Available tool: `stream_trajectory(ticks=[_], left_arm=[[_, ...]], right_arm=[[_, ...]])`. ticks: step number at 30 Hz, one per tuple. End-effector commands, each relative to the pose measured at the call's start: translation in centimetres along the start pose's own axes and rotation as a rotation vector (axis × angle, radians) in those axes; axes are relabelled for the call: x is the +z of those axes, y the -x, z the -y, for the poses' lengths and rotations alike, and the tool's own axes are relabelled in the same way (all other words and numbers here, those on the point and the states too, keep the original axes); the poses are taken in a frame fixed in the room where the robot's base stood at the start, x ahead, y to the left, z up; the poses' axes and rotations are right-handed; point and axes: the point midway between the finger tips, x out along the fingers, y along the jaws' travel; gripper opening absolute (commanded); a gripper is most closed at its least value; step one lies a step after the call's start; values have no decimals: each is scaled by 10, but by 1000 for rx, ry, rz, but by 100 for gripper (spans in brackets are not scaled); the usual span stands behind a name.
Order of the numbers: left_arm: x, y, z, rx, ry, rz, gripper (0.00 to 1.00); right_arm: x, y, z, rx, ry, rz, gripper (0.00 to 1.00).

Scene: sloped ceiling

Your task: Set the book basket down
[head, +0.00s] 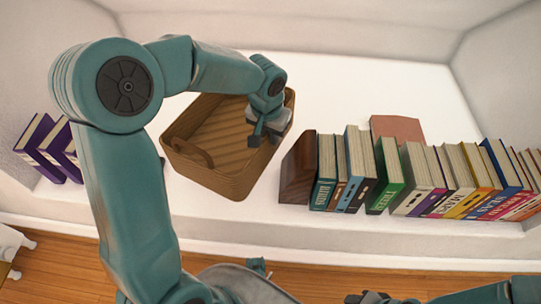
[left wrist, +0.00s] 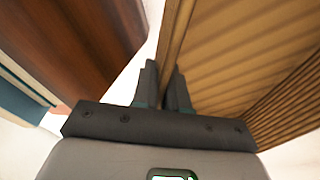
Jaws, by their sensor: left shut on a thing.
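The book basket (head: 222,182) is a brown, ribbed, open box with a handle hole in its near-left wall. It looks empty and is at the left-centre of the white ledge. I cannot tell whether its base touches the ledge. My left gripper (head: 262,136) is shut on the basket's right wall. In the left wrist view the basket (left wrist: 235,60) fills the right side, with its thin wall between the two fingers (left wrist: 162,95). My right gripper (head: 375,298) shows only as dark parts at the bottom edge, and its jaws are not clear.
A dark wooden block (head: 299,170) stands close right of the basket, followed by a row of upright books (head: 440,180). A reddish-brown thing (head: 397,128) lies behind them. Purple books (head: 45,148) lean at the far left. The ledge (head: 350,85) behind is bare.

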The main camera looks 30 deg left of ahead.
Motion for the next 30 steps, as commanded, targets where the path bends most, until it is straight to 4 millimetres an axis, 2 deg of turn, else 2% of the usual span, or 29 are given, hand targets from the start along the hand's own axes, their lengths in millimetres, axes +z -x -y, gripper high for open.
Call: stream_trajectory(ticks=[1,7,12,15,28,29,30], left_arm=[[1,-11,0,0,0,0,0],[2,-29,-1,-1,0,-1,0],[6,-62,-2,-1,-1,2,0],[6,-75,-2,0,-1,0,0],[7,-81,-2,0,-1,-3,0],[7,-81,-3,0,0,-1,20],[7,-80,-3,0,0,-1,32]], right_arm=[[0,-5,-2,0,0,0,43],[0,-10,-4,0,0,0,43],[-1,-22,-8,0,0,-1,43],[-2,-26,-10,0,-2,-3,43],[-2,-28,-11,0,-4,-5,43],[-3,-28,-11,1,-5,-5,43],[-2,-27,-11,1,-5,-5,43]])
